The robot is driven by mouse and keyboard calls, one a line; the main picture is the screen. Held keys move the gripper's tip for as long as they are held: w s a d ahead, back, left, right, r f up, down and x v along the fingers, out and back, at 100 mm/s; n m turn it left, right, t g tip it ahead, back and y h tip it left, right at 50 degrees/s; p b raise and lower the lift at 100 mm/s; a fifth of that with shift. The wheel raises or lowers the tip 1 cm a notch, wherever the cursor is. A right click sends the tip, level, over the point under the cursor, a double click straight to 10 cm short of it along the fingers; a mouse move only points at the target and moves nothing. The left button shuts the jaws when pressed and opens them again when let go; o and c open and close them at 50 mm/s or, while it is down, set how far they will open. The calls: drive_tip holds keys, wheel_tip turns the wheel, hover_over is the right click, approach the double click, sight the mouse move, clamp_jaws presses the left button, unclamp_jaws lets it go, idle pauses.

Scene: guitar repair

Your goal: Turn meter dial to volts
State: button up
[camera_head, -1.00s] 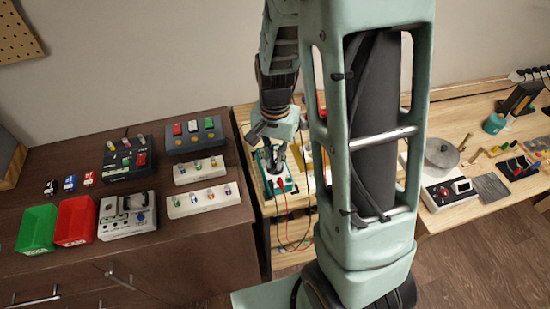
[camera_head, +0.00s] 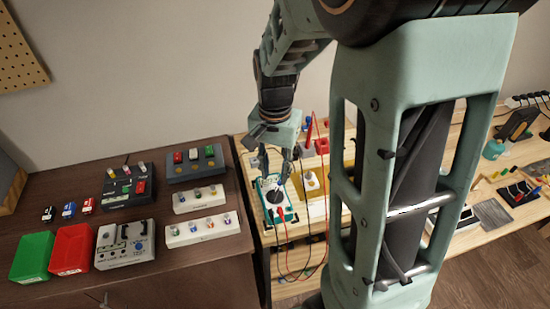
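The meter (camera_head: 287,212) is a teal-edged box with a white face, lying on the light wooden bench at the middle of the view. Its dark round dial (camera_head: 274,196) shows on the face, and a red lead runs down from its front. I cannot read which way the dial points. My gripper (camera_head: 280,180) points down over the meter, with its fingertips close to the dial's upper side. Whether they touch the dial is too small to tell, and so is the finger gap.
My own arm column covers much of the bench's middle. Left of the meter stands a dark cabinet (camera_head: 215,262) with pedals, a green bin (camera_head: 33,256) and a red bin (camera_head: 72,249). Red and dark leads hang over the bench's front edge. A red block (camera_head: 322,146) stands behind the meter.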

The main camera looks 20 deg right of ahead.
wheel_tip(320, 180, up, 5)
idle(0.6)
